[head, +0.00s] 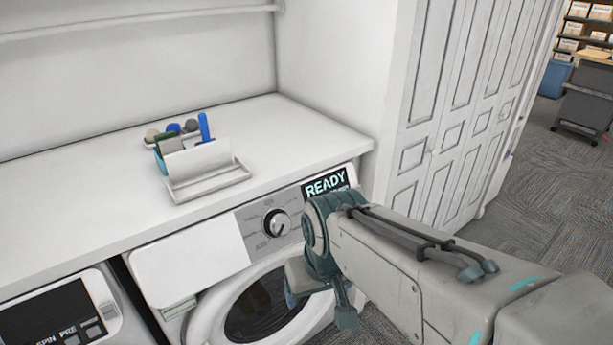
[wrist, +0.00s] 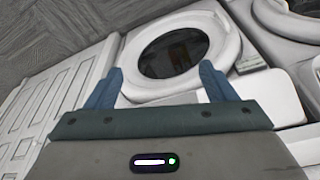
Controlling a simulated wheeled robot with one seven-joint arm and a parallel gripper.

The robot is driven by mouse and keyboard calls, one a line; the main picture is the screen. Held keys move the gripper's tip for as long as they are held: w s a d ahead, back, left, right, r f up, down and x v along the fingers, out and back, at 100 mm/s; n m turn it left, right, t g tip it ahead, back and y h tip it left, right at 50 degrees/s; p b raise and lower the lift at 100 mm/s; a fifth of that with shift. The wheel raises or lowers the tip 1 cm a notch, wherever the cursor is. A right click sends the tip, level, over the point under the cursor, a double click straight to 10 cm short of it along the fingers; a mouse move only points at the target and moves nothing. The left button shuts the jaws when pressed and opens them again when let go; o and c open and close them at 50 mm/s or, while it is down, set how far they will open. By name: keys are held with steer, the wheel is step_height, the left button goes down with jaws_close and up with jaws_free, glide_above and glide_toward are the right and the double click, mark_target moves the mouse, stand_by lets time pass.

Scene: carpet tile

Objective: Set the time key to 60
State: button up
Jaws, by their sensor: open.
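The washer on the right has a round dial (head: 277,223) and a dark display (head: 325,186) reading READY, with smaller text under it partly hidden by my arm. The machine at the lower left has a dark display (head: 48,315) with the words SPIN and PRE and small square keys (head: 95,331). I cannot make out a key marked time, or a 60, in either view. My gripper (wrist: 160,78) is open and empty, its blue fingers apart in front of the round washer door (wrist: 173,52). In the head view my arm hides part of the washer's right side.
A white counter (head: 100,195) runs above the machines. A white holder (head: 212,182) with brushes and a blue-handled item stands on it. White panelled doors (head: 450,110) are on the right. Carpet (head: 545,190) is clear beyond them, with a grey cart (head: 585,100) farther back.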

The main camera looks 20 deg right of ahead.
jaws_close()
stand_by(1.7)
